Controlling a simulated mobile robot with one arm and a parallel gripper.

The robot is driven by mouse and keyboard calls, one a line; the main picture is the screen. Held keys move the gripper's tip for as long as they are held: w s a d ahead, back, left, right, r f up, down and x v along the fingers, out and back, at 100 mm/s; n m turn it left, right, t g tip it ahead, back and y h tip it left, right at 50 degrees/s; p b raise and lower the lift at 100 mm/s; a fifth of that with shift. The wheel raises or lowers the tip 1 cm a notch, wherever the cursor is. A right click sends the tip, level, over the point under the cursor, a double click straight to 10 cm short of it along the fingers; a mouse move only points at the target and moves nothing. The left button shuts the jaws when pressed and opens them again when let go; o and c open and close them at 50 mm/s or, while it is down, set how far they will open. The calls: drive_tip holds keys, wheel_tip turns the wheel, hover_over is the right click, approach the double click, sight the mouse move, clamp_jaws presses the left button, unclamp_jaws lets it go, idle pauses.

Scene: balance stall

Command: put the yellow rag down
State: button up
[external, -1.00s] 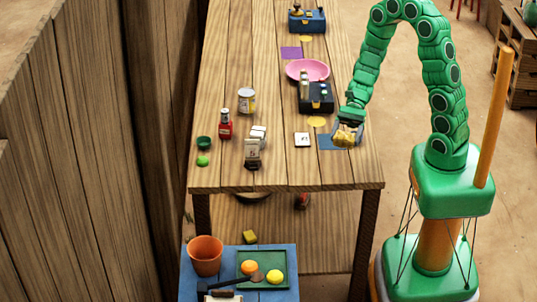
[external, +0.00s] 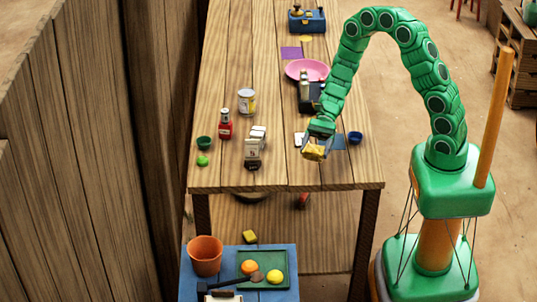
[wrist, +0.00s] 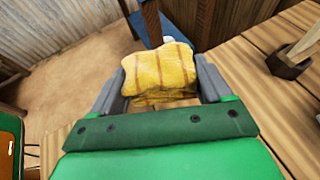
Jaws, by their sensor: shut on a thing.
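The yellow rag (external: 313,152) is between the fingers of my gripper (external: 318,146) over the right front part of the wooden table (external: 225,172). In the wrist view the rag (wrist: 160,70) is a yellow folded cloth with darker stripes, and the grey fingers of my gripper (wrist: 161,88) close on it from both sides. The external view does not clearly show how far the rag is above the tabletop. A blue square (external: 339,143) lies just right of my gripper, partly hidden by it.
A small blue bowl (external: 355,138) stands near the table's right edge. A white tile (external: 299,139) is partly hidden behind my gripper. A white and dark item (external: 253,150), a red bottle (external: 226,125) and a can (external: 246,102) stand farther left. The table's front strip is clear.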

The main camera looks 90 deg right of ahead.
sight(306, 170)
drive_tip(key=shift+w+d+f, duration=0.1)
drive_tip(key=shift+w+f, duration=0.7)
drive_tip(key=shift+f, duration=0.2)
drive_tip(key=shift+w+f, duration=0.75)
drive_tip(key=shift+f, duration=1.7)
drive_tip(key=shift+f, duration=0.15)
drive_tip(key=o, duration=1)
drive_tip(key=shift+c, duration=0.2)
